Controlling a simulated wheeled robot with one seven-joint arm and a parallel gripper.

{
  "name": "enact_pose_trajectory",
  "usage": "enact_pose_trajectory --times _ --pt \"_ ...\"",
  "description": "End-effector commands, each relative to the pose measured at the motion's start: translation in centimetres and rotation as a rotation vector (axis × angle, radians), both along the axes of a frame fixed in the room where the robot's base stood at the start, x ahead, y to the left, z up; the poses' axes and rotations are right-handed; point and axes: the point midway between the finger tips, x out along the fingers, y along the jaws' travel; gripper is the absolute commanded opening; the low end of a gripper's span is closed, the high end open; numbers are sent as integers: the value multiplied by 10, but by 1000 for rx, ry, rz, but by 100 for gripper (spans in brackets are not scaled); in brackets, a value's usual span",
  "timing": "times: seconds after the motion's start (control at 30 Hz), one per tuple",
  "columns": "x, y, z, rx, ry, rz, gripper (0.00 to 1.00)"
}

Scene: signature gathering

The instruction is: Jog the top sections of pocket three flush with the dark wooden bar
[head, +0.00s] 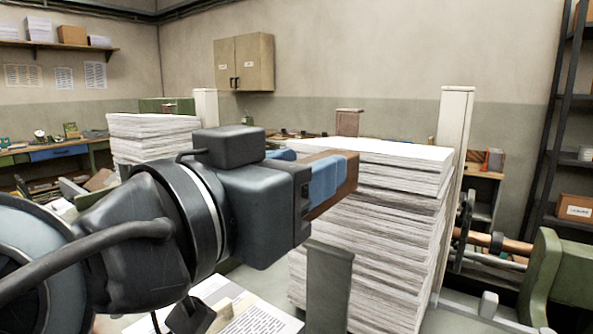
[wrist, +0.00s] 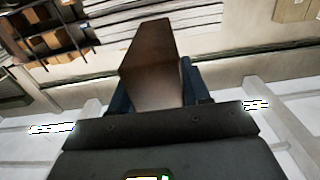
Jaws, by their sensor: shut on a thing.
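My gripper (head: 325,172) is shut on the dark wooden bar (head: 349,172), with blue fingers on either side of it. The bar also shows between the fingers in the wrist view (wrist: 150,60). A tall stack of white paper sections (head: 385,205) stands just right of the bar, its upper layers level with it. The bar's end overlaps the stack's left side in the head view; I cannot tell whether they touch. The stack's edges also show beyond the bar in the wrist view (wrist: 200,22). Its near left side is partly hidden by my gripper.
A pale upright post (head: 453,135) stands at the stack's right rear, and a short grey post (head: 328,285) at its front left. Another paper stack (head: 150,135) stands at the back left. Green machinery with rollers (head: 553,270) is at the right. Printed sheets (head: 255,318) lie below my gripper.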

Motion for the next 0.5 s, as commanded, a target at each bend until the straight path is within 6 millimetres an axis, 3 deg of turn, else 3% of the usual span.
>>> enact_pose_trajectory --times 0.5 --pt "-27 21 12 0 -1 1 12"
